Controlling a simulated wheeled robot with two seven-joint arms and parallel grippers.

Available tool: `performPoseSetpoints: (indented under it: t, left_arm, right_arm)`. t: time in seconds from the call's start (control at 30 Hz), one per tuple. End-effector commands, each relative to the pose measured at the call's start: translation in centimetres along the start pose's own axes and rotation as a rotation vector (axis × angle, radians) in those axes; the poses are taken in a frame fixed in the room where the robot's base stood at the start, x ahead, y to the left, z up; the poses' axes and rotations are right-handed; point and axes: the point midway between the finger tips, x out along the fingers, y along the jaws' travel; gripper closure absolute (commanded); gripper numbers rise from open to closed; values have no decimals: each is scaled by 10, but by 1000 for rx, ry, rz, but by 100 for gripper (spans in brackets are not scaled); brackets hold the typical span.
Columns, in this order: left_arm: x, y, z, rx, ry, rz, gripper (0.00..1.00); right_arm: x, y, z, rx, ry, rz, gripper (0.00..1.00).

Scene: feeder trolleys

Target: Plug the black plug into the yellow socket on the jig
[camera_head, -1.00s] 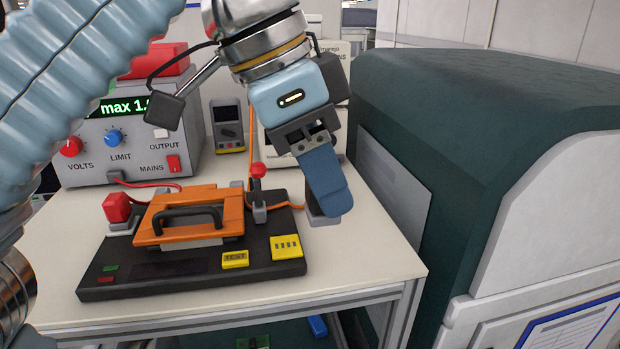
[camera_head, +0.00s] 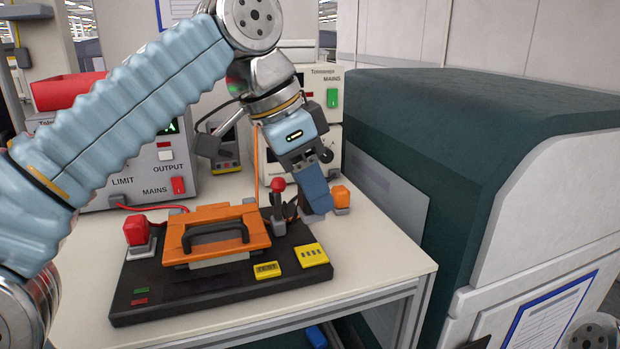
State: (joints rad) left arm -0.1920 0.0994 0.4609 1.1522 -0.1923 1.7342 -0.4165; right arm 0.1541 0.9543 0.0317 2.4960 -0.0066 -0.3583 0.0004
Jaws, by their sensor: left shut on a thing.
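The jig (camera_head: 190,307) is a black base on the table with an orange part (camera_head: 240,218) that has a black handle. Two yellow blocks (camera_head: 267,270) (camera_head: 312,254) sit on its front right part; I cannot tell whether either is the yellow socket. My left gripper (camera_head: 319,203) comes down over the jig's back right corner, fingers pointing down, and is shut. The black plug is mostly hidden by the blue fingers; only a dark piece (camera_head: 291,208) shows beside them. My right gripper is out of view.
An orange piece on a grey block (camera_head: 341,196) stands just right of my gripper. A red-knobbed lever (camera_head: 278,187) is close on its left. A red piece (camera_head: 137,230) is at the jig's left. A dark green machine (camera_head: 440,150) borders the table on the right.

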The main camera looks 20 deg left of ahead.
Motion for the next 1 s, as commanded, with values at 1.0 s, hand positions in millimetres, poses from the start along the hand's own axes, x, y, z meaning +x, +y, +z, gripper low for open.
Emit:
performPoseSetpoints:
  t: [1.0]
  left_arm:
    - [46, 0, 20, -2, 1, 1, 87]
  right_arm:
    - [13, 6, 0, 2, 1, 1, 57]
